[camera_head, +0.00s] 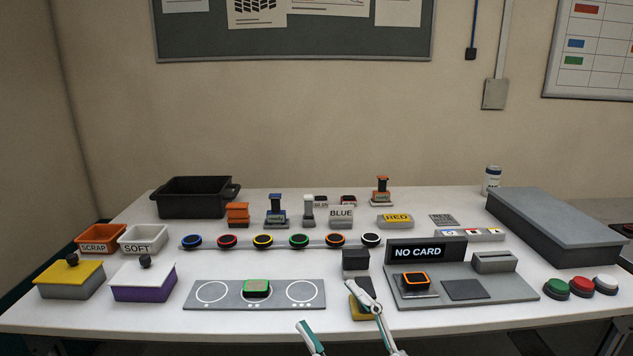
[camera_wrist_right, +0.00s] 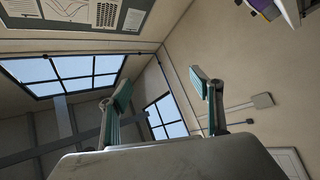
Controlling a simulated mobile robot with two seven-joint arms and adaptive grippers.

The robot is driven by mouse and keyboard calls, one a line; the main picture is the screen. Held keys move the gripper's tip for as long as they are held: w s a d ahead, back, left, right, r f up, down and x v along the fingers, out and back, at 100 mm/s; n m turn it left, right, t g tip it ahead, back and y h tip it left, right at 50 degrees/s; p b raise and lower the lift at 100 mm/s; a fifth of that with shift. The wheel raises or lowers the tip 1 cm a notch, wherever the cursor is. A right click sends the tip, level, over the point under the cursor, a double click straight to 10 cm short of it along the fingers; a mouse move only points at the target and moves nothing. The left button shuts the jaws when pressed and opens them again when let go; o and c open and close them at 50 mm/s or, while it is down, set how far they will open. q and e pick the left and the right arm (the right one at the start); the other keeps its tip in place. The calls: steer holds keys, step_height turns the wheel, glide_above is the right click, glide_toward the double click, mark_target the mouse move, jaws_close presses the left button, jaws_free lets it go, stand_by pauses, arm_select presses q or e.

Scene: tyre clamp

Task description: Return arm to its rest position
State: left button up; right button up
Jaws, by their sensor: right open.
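My right gripper (camera_head: 335,318) is at the front edge of the white table, low in the head view, with its two fingers spread apart. In the right wrist view the gripper (camera_wrist_right: 165,92) is open, with nothing between its fingers; wall, windows and ceiling show behind it. One finger overlaps a dark block with a yellow base (camera_head: 360,312) in the head view; I cannot tell whether they touch. My left gripper is not in view.
A grey panel (camera_head: 200,301) with three circles bears a green-topped block (camera_head: 257,288). A "NO CARD" station (camera_head: 520,290) with an orange-rimmed block (camera_head: 416,280) stands right. Yellow-lidded (camera_head: 85,272) and purple (camera_head: 145,290) boxes stand left. Coloured buttons (camera_head: 580,287) are at the right front.

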steer(key=s+d+f+m+g+h, duration=0.1)
steer(key=d+f+m+h, duration=0.4)
steer(key=f, duration=0.6)
steer(key=s+d+f+m+h, duration=0.1)
steer(key=d+f+m+h, duration=0.4)
steer(key=f, duration=0.6)
steer(key=s+d+f+m+g+h, duration=0.2)
steer(key=s+d+f+g, duration=0.1)
steer(key=s+f, duration=0.4)
steer(key=s+d+f+m+g+h, duration=0.1)
steer(key=s+d+f+g+h, duration=0.1)
steer(key=s+d+f, duration=0.2)
steer(key=s+f, duration=0.3)
steer(key=f, duration=0.4)
steer(key=shift+d+f+m+g+p, duration=0.25)
steer(key=shift+m+g+p, duration=0.15)
